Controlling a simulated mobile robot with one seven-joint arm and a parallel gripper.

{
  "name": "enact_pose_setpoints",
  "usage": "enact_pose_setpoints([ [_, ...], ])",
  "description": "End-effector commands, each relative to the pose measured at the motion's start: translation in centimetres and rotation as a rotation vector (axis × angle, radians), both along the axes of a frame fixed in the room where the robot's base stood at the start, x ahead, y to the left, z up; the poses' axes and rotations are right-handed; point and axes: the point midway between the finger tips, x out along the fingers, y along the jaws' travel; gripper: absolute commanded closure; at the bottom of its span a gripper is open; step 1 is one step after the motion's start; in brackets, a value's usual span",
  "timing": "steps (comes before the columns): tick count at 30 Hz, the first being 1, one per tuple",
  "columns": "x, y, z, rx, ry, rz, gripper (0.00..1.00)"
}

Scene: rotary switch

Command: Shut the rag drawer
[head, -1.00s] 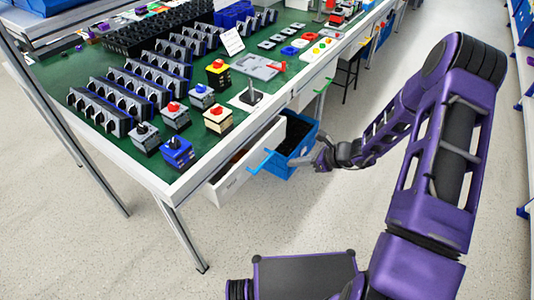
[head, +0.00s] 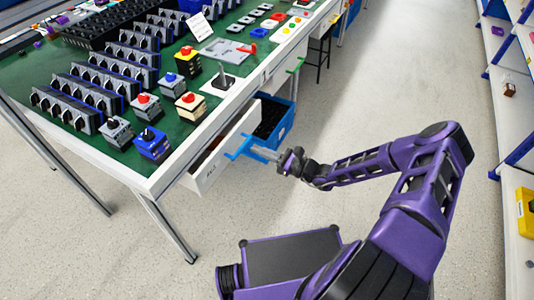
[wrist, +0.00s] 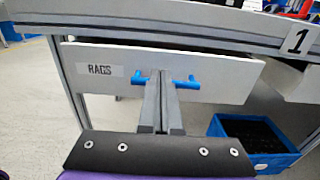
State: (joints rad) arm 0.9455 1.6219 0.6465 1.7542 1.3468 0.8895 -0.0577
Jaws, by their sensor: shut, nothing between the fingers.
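The rag drawer (head: 218,158) sticks out partly open from under the green-topped workbench. In the wrist view its white front (wrist: 215,70) carries a label reading RAGS and a blue bar handle (wrist: 190,82). The handle also shows in the head view (head: 238,148). My gripper (head: 255,152) is shut and empty, pointing at the drawer front. In the wrist view its fingertips (wrist: 160,78) are at the middle of the handle and hide part of it. I cannot tell whether they touch it.
A blue bin (head: 286,124) with dark contents stands just right of the drawer. The workbench (head: 180,158) holds rows of rotary switches. A bench leg (head: 168,228) stands at the left. Open floor (head: 370,110) lies to the right, with shelves (head: 515,150) beyond.

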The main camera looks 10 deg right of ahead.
Motion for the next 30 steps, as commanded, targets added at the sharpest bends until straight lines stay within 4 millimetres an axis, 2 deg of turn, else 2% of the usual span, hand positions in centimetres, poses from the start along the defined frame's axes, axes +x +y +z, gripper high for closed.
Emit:
enact_pose_setpoints([
  [1, 0.7, 1.1, -0.1, 0.002, -0.001, 0.004, 1.00],
  [6, 2.8, 3.8, -0.1, 0.001, -0.001, 0.002, 1.00],
  [12, 4.6, 6.0, -0.1, -0.001, 0.001, 0.001, 1.00],
  [30, 5.5, 7.2, 0.0, -0.001, 0.001, 0.001, 1.00],
])
